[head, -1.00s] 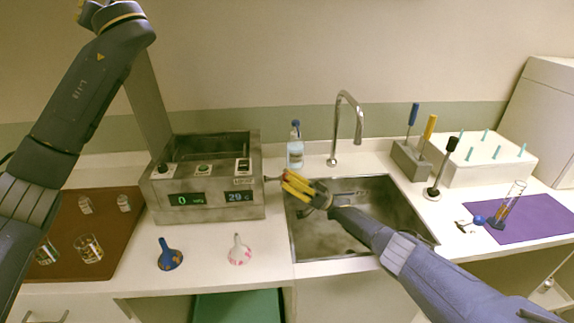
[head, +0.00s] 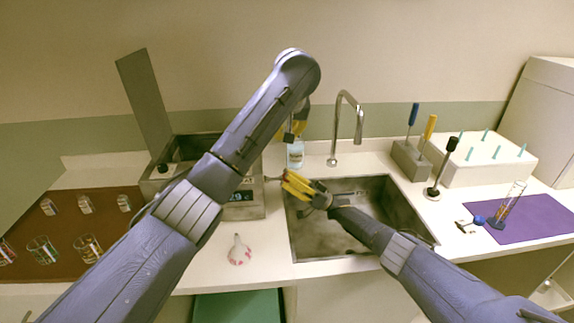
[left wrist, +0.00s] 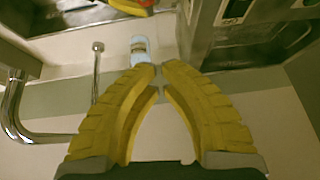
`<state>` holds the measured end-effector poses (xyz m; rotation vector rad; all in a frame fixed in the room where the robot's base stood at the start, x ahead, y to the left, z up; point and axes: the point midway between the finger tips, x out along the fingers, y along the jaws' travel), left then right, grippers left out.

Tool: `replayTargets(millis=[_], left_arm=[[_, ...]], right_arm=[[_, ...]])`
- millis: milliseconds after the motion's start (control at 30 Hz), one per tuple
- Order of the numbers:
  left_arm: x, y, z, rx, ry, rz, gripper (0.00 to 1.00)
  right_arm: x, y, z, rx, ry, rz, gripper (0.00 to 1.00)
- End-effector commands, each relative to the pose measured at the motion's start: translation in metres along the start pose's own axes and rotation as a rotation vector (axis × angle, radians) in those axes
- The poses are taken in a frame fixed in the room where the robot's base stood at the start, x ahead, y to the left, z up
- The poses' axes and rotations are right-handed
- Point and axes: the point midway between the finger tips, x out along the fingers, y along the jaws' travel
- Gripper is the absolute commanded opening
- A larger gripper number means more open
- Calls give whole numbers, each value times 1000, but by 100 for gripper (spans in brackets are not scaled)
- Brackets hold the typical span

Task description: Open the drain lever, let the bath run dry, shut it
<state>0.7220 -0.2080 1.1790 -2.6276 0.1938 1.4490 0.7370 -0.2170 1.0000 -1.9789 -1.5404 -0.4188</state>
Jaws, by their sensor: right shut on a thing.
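The metal water bath (head: 254,202) stands left of the sink, partly hidden by my left arm. It also fills the upper right of the left wrist view (left wrist: 203,28). The drain lever (head: 273,179) sticks out from its right side. My right gripper (head: 285,180) is shut on it at the sink's left edge. My left gripper (head: 291,134) is raised behind the bath's right end, near the bottle. In the left wrist view its yellow fingertips (left wrist: 160,69) come together with nothing held. The water level and most of the display are hidden.
A sink (head: 310,246) with a tall tap (head: 359,115) lies right of the bath. A pale blue bottle (head: 295,155) stands behind it. A white-pink funnel (head: 239,252) stands in front. Several glasses stand on the brown mat (head: 75,206). A tool block (head: 410,162) is at right.

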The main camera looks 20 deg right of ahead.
Motion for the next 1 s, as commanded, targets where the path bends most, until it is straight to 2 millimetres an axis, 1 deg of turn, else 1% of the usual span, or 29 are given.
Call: replayTargets(millis=[33, 100, 267, 600, 700, 867, 1000], left_arm=[[1, 7, 5, 0, -15, 9, 0], [4, 12, 9, -1, -28, 16, 0], [17, 15, 13, -3, -38, 20, 0], [73, 15, 14, -2, -36, 17, 0], [86, 16, 14, -1, -35, 17, 0], [104, 16, 15, -1, -34, 19, 0], [114, 17, 28, -1, -34, 21, 0]], right_arm=[[1, 1, -4, -5, 6, 2, 0], [1, 1, -4, -5, 6, 2, 0], [1, 1, -4, -5, 6, 2, 0], [1, 1, -4, -5, 6, 2, 0], [1, 1, -4, -5, 6, 2, 0], [1, 1, -4, -5, 6, 2, 0], [1, 1, -4, -5, 6, 2, 0]])
